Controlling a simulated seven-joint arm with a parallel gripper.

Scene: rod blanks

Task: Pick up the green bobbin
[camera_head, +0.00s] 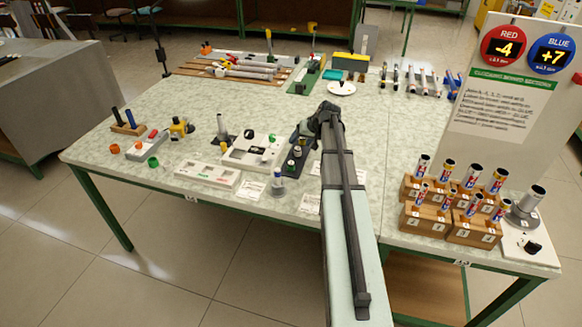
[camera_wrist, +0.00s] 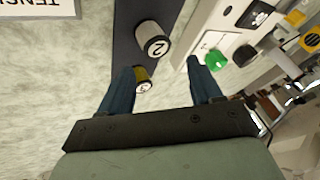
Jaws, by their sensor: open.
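In the wrist view my gripper (camera_wrist: 161,66) is open, its two dark blue fingers apart. Between them, nearer the left finger, is a small bobbin marked 3 with a yellow-olive band (camera_wrist: 142,80). A white-faced bobbin marked 2 (camera_wrist: 152,38) stands beyond it on the same dark strip (camera_wrist: 128,30). A bright green round piece (camera_wrist: 216,58) lies past the right finger, by a white board. In the head view a green piece (camera_head: 272,138) shows on the white board, and a separate green ring (camera_head: 153,162) lies on the table. I cannot tell which is the green bobbin. My gripper (camera_head: 302,133) is over the dark strip.
The white board (camera_head: 240,155) stands left of the strip. A small metal stand (camera_head: 278,186) and paper cards (camera_head: 251,189) are in front. Wooden blocks with upright tubes (camera_head: 455,222) fill the right front. The table's middle left (camera_head: 180,105) is clear.

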